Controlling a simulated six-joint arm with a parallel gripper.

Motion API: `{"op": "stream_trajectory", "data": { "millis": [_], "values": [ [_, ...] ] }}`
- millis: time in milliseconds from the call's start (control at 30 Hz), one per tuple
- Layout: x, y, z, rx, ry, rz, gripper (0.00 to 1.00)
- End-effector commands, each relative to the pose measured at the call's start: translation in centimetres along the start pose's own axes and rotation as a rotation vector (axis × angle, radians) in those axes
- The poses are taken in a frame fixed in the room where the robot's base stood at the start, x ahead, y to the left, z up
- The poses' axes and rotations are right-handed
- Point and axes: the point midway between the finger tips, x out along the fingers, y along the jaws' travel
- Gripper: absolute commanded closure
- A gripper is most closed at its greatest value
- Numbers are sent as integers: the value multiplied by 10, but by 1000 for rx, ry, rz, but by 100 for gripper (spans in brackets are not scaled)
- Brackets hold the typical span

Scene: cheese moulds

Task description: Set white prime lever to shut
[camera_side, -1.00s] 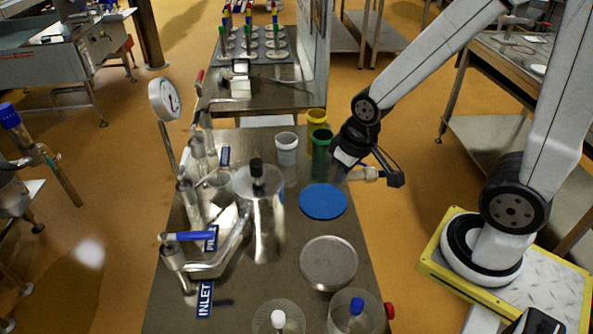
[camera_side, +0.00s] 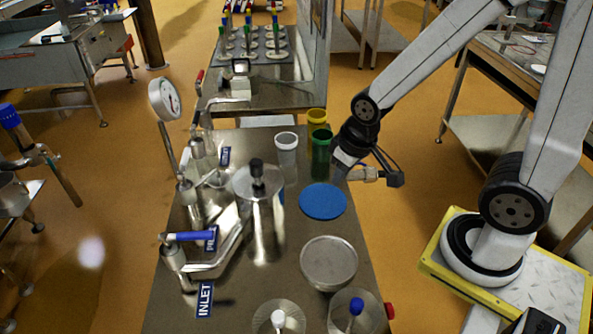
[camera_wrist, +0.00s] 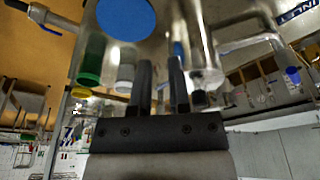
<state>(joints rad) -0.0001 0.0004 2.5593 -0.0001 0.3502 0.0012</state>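I cannot make out a white lever handle for certain. In the side view a valve with a blue lever (camera_side: 190,237) stands at the left of the bench. A label starting "PR" (camera_side: 211,240), partly covered, is beside it, and an INLET label (camera_side: 205,299) lies below. Another small blue label (camera_side: 226,156) is farther back, near steel valve bodies. My gripper is at the bench's right edge, beyond the blue disc, well away from the valves; its fingers are not clear there. In the wrist view my gripper (camera_wrist: 162,68) has two dark fingers apart, with nothing visible between them.
A steel canister (camera_side: 262,215) with a black knob stands mid-bench between my gripper and the valves. A blue disc (camera_side: 323,201), a steel dish (camera_side: 329,262), and white (camera_side: 287,146), green (camera_side: 321,148) and yellow (camera_side: 317,117) cups are nearby. A gauge (camera_side: 165,99) rises at left.

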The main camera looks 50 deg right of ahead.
Motion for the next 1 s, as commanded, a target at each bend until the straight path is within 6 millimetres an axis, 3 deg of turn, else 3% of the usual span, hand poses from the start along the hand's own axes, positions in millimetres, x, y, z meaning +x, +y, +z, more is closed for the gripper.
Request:
{"op": "stream_trajectory", "data": {
  "millis": [33,100,367,667,1000],
  "values": [
    [0,0,-2,1,0,0,59],
    [0,-1,-6,7,1,1,39],
    [3,-12,-48,82,10,8,39],
    [12,-40,-131,252,39,30,39],
    [27,-86,-216,465,97,57,39]
  ]
}}
